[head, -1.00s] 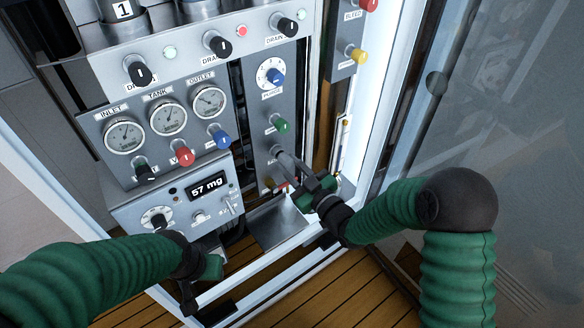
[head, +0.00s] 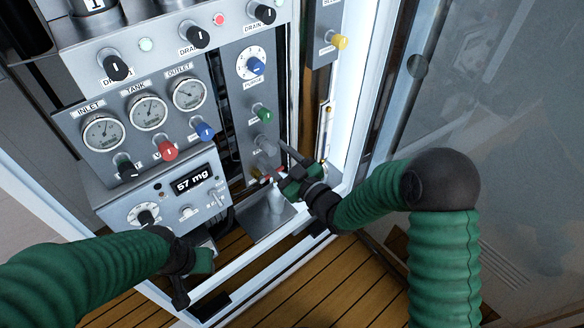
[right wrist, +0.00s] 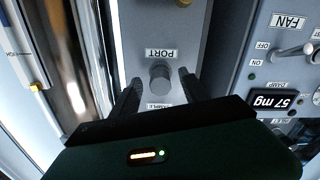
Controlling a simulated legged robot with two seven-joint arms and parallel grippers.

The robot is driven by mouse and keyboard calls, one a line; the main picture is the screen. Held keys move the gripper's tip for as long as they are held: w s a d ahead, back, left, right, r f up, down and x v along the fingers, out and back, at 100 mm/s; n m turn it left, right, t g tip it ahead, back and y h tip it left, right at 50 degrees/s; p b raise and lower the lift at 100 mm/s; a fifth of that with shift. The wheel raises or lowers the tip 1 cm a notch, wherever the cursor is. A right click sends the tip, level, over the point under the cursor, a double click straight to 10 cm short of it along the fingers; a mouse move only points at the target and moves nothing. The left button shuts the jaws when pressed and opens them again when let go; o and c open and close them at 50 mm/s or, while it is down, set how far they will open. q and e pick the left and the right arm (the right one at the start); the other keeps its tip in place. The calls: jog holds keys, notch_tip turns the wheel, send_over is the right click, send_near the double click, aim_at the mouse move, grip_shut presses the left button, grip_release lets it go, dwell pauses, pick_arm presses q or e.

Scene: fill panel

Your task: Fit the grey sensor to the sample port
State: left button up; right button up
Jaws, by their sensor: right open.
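A grey cylinder (right wrist: 160,78), which looks like the grey sensor, stands out from the panel between the words SAMPLE and PORT in the right wrist view. It also shows in the head view (head: 265,143), below the green knob. My right gripper (head: 276,163) is open in front of the panel. In the wrist view its two dark fingers lie either side of the cylinder with gaps, so it does not grip it. Any port behind the cylinder is hidden, and I cannot tell how firmly it sits. My left gripper (head: 192,268) hangs low at the left; its jaws are unclear.
A display box (head: 190,180) reading 57 mg stands left of the port panel. Gauges and knobs fill the panel above. A white frame post (head: 352,110) rises close on the right.

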jog(key=p+v, duration=0.1)
jog(key=v, duration=1.5)
jog(key=shift+w, duration=0.15)
jog(key=w+d+f+m+g+h, duration=0.1)
jog(key=d+f+m+g+h, duration=0.25)
jog(key=d+f+h, duration=0.3)
jog(key=s+d+m+g+h, duration=0.2)
jog(key=s+m+g, duration=0.15)
jog(key=s, duration=0.25)
jog(key=s+d+m+g+h, duration=0.2)
jog(key=s+d+m+g, duration=0.15)
jog(key=s, duration=0.35)
notch_tip(320, 180, up, 20)
jog(key=s+g+p, duration=0.1)
jog(key=p, duration=1.9)
jog(key=shift+s+a+p, duration=0.2)
jog(key=shift+a+p, duration=0.15)
jog(key=shift+a, duration=0.1)
